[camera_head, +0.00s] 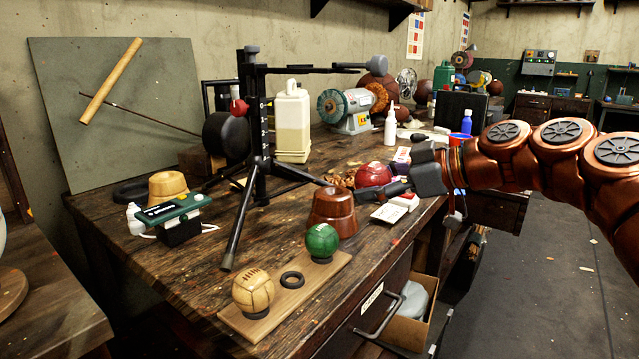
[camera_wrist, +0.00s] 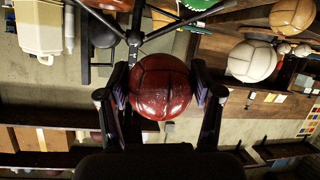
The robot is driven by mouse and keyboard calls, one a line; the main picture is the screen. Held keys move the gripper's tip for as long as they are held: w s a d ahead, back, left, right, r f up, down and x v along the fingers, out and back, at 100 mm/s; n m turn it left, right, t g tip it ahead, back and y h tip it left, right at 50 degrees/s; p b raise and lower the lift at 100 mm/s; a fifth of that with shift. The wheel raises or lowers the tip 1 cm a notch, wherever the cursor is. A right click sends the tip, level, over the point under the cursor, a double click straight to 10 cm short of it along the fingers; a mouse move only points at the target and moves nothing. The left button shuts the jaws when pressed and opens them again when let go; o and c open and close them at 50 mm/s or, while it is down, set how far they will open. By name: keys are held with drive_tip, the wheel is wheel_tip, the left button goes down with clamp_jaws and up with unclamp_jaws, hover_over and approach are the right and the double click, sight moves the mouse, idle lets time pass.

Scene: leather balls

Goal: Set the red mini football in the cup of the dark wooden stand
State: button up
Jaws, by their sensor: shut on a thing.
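The red mini football (camera_head: 373,173) is dark red and glossy. In the wrist view the red ball (camera_wrist: 160,86) sits between the two fingers of my gripper (camera_wrist: 160,92), with a pad against each side. In the head view my gripper (camera_head: 393,188) reaches in from the right, and a dark finger covers the ball's lower part. The dark wooden stand (camera_head: 332,211), reddish brown with a stepped round shape, stands on the bench left of and nearer than the ball. The ball is apart from it. I cannot tell how high the ball is above the bench.
A black tripod (camera_head: 260,130) stands left of the dark stand, one leg reaching close behind it. In front, a wooden strip (camera_head: 285,300) carries a green ball (camera_head: 322,240) and a tan ball (camera_head: 253,290). A pale wooden stand (camera_head: 168,187) and small white boxes (camera_head: 391,212) are nearby.

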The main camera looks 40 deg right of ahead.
drive_tip(key=w+d+p, duration=0.1)
drive_tip(key=w+p, duration=0.2)
drive_tip(key=w, duration=0.2)
drive_tip(key=w+d+p, duration=0.1)
drive_tip(key=w+p, duration=0.3)
drive_tip(key=w, duration=0.1)
drive_tip(key=w+d+f+p, duration=0.1)
drive_tip(key=w+p, duration=0.3)
drive_tip(key=w, duration=0.1)
drive_tip(key=shift+w+f, duration=0.1)
drive_tip(key=shift+w, duration=0.15)
drive_tip(key=shift+f+p, duration=0.4)
drive_tip(key=shift+f, duration=1.5)
drive_tip(key=shift+f, duration=0.15)
drive_tip(key=o, duration=1.2)
drive_tip(key=shift+r, duration=0.2)
drive_tip(key=b+v, duration=0.1)
drive_tip(key=v, duration=1.1)
drive_tip(key=shift+b, duration=0.3)
drive_tip(key=shift+s, duration=0.1)
